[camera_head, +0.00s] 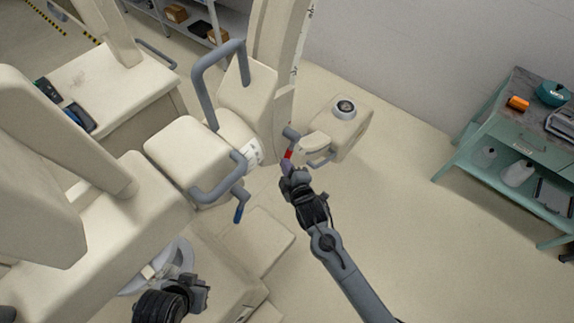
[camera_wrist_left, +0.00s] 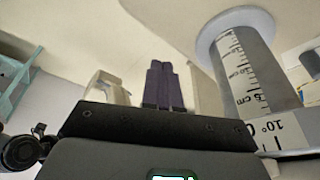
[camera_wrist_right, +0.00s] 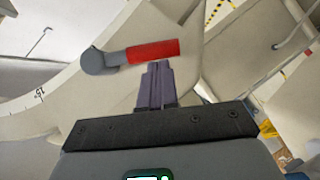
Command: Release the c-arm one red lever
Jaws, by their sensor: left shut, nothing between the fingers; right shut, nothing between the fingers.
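The red lever (camera_wrist_right: 152,52) has a red grip on a grey pivot and lies nearly level in the right wrist view, against the curved cream c-arm (camera_wrist_right: 70,95). In the head view the red lever (camera_head: 289,154) is partly hidden by my right gripper (camera_head: 287,168). My right gripper is shut and empty, its purple fingertips (camera_wrist_right: 155,68) at the grip's lower edge; I cannot tell if they touch. My left gripper (camera_wrist_left: 161,68) is shut and empty, below a cream surface beside a scaled cylinder. In the head view my left wrist is at the lower left, its fingertips unclear.
A blue-tipped lever (camera_head: 239,212) and grey handlebars (camera_head: 219,183) stick out left of my right gripper. The scaled cylinder (camera_wrist_left: 240,70) stands close right of my left fingers. A teal cart (camera_head: 486,130) stands at the right, with open floor (camera_head: 400,210) before it.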

